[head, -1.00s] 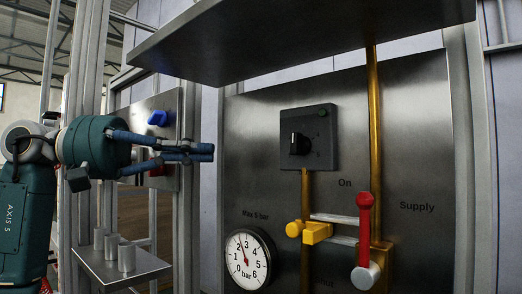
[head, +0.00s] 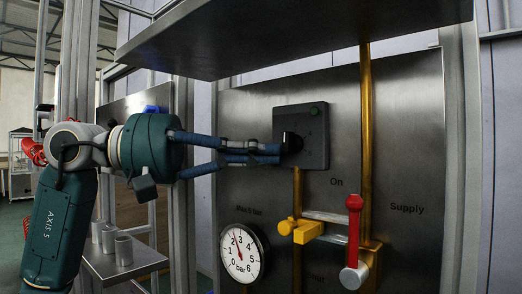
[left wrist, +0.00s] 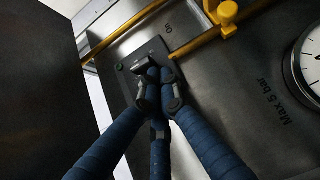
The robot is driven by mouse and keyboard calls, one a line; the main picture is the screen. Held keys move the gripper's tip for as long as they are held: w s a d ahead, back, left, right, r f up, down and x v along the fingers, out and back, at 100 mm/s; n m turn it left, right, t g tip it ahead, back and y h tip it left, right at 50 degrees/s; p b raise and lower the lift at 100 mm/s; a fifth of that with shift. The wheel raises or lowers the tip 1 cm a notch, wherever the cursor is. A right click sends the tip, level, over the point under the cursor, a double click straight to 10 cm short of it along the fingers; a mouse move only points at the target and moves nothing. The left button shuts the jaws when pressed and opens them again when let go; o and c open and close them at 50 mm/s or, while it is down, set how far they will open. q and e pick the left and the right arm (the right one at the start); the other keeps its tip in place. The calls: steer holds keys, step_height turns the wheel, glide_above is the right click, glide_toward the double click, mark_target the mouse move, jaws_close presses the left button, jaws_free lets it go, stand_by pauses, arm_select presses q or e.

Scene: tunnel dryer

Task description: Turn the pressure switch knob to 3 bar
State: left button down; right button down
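The pressure switch is a dark grey box (head: 318,150) with a green spot at its top, on the metal panel. Its black knob (head: 291,142) is partly hidden by my fingertips. My left gripper (head: 277,152) comes in from the left with its blue fingers close together, tips at the knob. In the left wrist view the gripper (left wrist: 161,77) has its tips side by side, just in front of the switch box (left wrist: 130,74). I cannot tell whether they touch the knob. The knob's setting is not readable. My right gripper is not in view.
A round pressure gauge (head: 242,253) sits below left, its needle pointing up. A yellow valve handle (head: 300,229) and a red lever (head: 354,222) are below right on brass pipes. A metal shelf (head: 300,40) overhangs the panel. A small ledge (head: 140,262) with metal cups is at left.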

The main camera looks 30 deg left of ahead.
arm_select(q)
steer(key=shift+s+d+f+b, duration=0.1)
steer(key=shift+f+b, duration=0.15)
steer(key=shift+b, duration=0.25)
steer(key=v, duration=1.2)
steer(key=shift+f, duration=0.1)
